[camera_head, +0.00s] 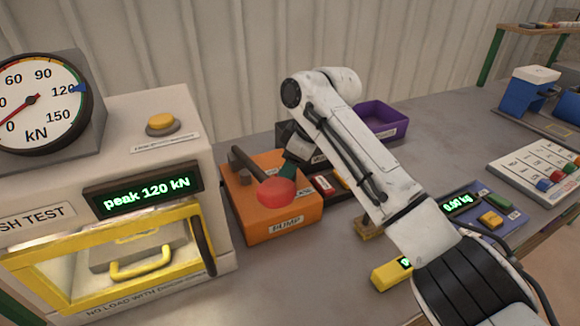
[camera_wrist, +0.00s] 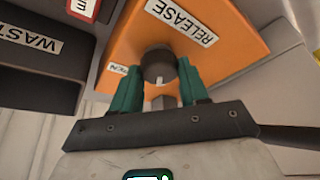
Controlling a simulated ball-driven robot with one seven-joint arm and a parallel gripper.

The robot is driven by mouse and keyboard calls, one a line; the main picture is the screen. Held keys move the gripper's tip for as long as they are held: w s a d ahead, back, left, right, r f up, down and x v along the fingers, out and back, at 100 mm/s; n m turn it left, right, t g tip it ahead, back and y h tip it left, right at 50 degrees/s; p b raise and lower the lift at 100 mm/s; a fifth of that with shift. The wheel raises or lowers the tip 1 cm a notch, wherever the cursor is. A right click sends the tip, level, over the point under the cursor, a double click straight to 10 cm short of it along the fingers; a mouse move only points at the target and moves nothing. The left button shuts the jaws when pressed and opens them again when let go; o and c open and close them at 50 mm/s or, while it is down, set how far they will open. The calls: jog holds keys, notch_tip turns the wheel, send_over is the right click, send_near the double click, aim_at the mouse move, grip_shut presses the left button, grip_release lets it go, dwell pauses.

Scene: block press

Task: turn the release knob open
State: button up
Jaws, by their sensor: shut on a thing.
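The release knob (camera_wrist: 157,63) is a dark round knob on the orange pump box (camera_head: 262,219), with a white mark on its near side in the wrist view. My gripper (camera_wrist: 160,72) has one green finger on each side of the knob and is shut on it. A RELEASE label (camera_wrist: 180,20) lies beside the knob, and a partly hidden label ending in "EN" (camera_wrist: 117,69) is at its left. In the head view my gripper (camera_head: 291,168) reaches down behind the red button, and the knob cannot be made out there.
The red button (camera_head: 276,192) and a dark lever (camera_head: 247,165) stand on the pump box. The press with its yellow door frame (camera_head: 112,243) is at left. A dark bin labelled WASTE (camera_wrist: 40,50) is close beside the box. A purple bin (camera_head: 379,118) stands behind my arm.

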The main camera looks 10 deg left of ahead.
jog(key=shift+r+m+p, duration=0.1)
jog(key=shift+m+p, duration=0.2)
jog(key=shift+p, duration=0.25)
jog(key=m+p, duration=0.1)
jog(key=p, duration=0.1)
jog(key=shift+s+a+r+m+t+p, duration=0.1)
jog(key=shift+s+r+m+t+p, duration=0.05)
jog(key=shift+m+t+p, duration=0.25)
jog(key=m+t+p, duration=0.1)
jog(key=m+p, duration=0.1)
jog(key=p, duration=0.1)
jog(key=shift+m+h, duration=0.3)
jog(key=shift+h, duration=0.1)
jog(key=m+t+h+p, duration=0.1)
jog(key=m+p, duration=0.2)
jog(key=shift+s+a+m, duration=0.1)
jog(key=shift+m, duration=0.2)
jog(key=shift+f+m+t+h+p, duration=0.2)
jog(key=shift+m+t+h+p, duration=0.25)
jog(key=shift+m+p, duration=0.85)
jog(key=shift+m, duration=0.5)
jog(key=o, duration=1)
